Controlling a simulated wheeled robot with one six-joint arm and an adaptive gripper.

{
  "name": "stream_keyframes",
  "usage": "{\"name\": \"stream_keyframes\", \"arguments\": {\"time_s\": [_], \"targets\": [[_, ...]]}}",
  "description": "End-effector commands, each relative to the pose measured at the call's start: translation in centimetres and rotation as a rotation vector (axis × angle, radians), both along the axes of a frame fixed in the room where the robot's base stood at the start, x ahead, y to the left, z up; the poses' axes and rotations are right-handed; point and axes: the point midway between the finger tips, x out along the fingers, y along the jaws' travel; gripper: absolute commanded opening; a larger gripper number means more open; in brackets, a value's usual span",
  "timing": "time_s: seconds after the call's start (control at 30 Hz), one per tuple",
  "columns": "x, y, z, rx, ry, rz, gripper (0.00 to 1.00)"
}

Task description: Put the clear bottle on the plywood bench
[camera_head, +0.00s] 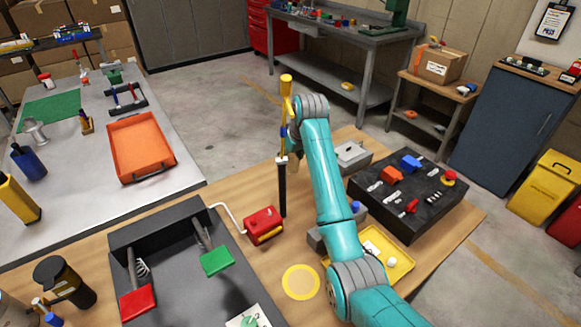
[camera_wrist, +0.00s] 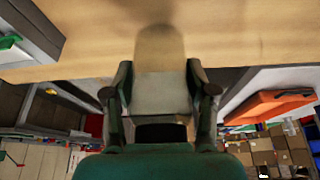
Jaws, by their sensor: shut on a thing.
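My gripper (camera_wrist: 160,88) is shut on a pale, see-through, rounded thing (camera_wrist: 162,52), which looks like the clear bottle. It sits between the two dark green fingers, and its far end stands out against wood. In the head view my teal arm rises over the bench, and my gripper and the bottle are mostly hidden behind it. A bench with a light wood top (camera_head: 262,265), which looks like the plywood bench, fills the foreground. Its top also shows in the wrist view (camera_wrist: 80,52). I cannot tell whether the bottle touches it.
A black pedal unit (camera_head: 185,275), a red crank box (camera_head: 262,226), an upright black and yellow post (camera_head: 282,190), a black switch box (camera_head: 425,205) and a yellow tray (camera_head: 403,262) crowd the bench. A grey table (camera_head: 75,205) with an orange tray (camera_head: 140,146) stands left.

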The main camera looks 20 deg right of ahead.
Motion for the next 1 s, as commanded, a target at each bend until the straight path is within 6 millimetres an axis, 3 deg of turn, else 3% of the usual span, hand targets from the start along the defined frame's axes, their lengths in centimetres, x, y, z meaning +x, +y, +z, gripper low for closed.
{"name": "stream_keyframes", "arguments": {"time_s": [0.33,0.7,0.73,0.8,1.0], "targets": [[0.0,0.0,-3.6,0.000,0.001,0.000,0.22],[0.0,0.0,-4.1,0.000,0.001,0.000,0.22],[0.0,0.0,-4.1,0.000,0.001,0.000,0.62],[0.0,0.0,-4.1,0.000,0.001,0.000,0.79],[0.0,0.0,-4.1,0.000,0.000,0.000,0.82]]}}
